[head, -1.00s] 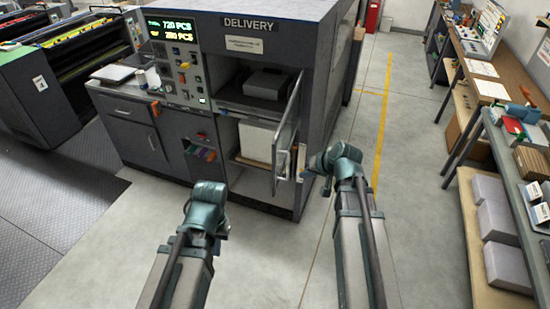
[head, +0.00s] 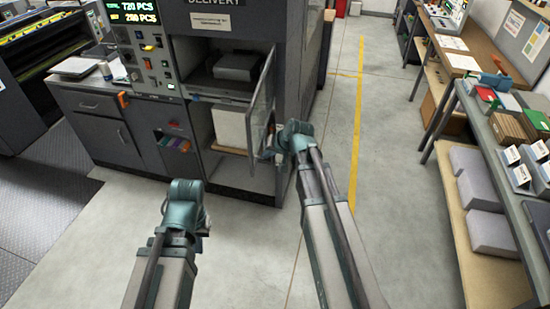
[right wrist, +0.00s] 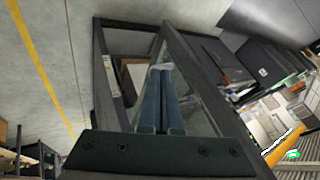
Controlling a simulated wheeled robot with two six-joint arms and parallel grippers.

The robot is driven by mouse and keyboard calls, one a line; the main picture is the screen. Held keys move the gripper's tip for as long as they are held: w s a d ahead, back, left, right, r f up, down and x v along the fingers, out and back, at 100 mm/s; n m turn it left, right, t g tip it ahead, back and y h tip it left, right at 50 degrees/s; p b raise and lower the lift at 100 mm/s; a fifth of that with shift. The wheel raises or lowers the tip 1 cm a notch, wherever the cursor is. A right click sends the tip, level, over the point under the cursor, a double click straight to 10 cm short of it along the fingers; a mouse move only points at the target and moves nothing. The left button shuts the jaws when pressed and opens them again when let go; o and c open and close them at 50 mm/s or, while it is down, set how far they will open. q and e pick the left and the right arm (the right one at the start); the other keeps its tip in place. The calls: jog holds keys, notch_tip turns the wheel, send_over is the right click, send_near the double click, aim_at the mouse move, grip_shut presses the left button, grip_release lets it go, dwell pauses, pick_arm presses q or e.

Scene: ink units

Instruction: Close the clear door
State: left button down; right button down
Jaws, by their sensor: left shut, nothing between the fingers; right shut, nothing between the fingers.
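The clear door (head: 262,100) is a see-through pane in a grey frame on the delivery cabinet (head: 292,60). It stands open, swung outward at the right of the cabinet's opening. My right gripper (head: 268,150) is at the door's lower part; its fingers are mostly hidden in the head view. In the right wrist view the shut fingers (right wrist: 160,72) lie close to the door's framed pane (right wrist: 208,88); I cannot tell whether they touch it. My left gripper (head: 204,228) is low in front of the cabinet, apart from it, shut and largely hidden behind its wrist.
Inside the cabinet are a grey box (head: 236,67) on the upper shelf and a white stack (head: 230,128) below. A grey side counter (head: 95,100) adjoins at left. A table (head: 500,150) with boxes stands at right. The floor (head: 335,130) between is clear.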

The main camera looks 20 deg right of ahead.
jog(key=shift+w+a+r, duration=0.1)
jog(key=shift+w+a, duration=0.2)
jog(key=shift+a, duration=0.3)
jog(key=shift+w+a+r, duration=0.1)
jog(key=shift+w+a, duration=0.15)
jog(key=shift+a, duration=0.35)
